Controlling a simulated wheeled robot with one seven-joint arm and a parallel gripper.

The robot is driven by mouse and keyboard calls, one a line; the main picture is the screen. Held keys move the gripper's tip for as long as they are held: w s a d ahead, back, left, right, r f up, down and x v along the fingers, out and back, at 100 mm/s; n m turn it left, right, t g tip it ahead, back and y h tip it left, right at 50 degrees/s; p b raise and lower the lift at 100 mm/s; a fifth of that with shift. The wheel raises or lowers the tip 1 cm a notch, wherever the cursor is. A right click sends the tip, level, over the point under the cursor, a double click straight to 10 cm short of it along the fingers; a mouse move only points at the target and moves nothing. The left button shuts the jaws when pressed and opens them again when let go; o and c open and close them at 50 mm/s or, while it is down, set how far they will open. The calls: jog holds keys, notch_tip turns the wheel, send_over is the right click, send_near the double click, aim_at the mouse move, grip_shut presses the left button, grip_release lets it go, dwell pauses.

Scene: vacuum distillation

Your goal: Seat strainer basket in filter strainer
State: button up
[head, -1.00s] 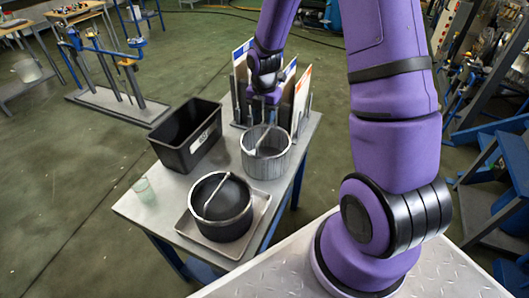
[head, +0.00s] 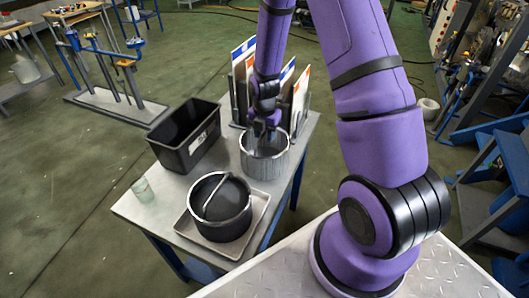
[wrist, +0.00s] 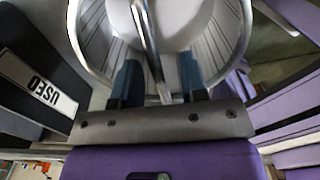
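A light grey, ribbed strainer basket (head: 264,167) stands upright on the metal table, with a bar handle across its open top. My gripper (head: 268,128) points down at its top. In the wrist view, the basket's ribbed inner wall (wrist: 97,40) and rim fill the upper middle. The handle (wrist: 148,45) runs between my two dark blue fingers (wrist: 158,78). The fingers are apart, with visible gaps to the handle. A dark round vessel (head: 222,217) with a bar across its top stands on the table; I cannot tell whether it is the filter strainer.
The dark vessel stands in a shallow metal tray (head: 262,203). A black bin (head: 185,143) is left of the basket; its label reads USED in the wrist view (wrist: 38,80). Upright boards (head: 299,95) stand behind the basket. A small clear glass (head: 143,189) stands near the left edge.

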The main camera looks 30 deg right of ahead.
jog(key=shift+f, duration=0.25)
dwell(0.4)
grip_shut()
dwell(1.4)
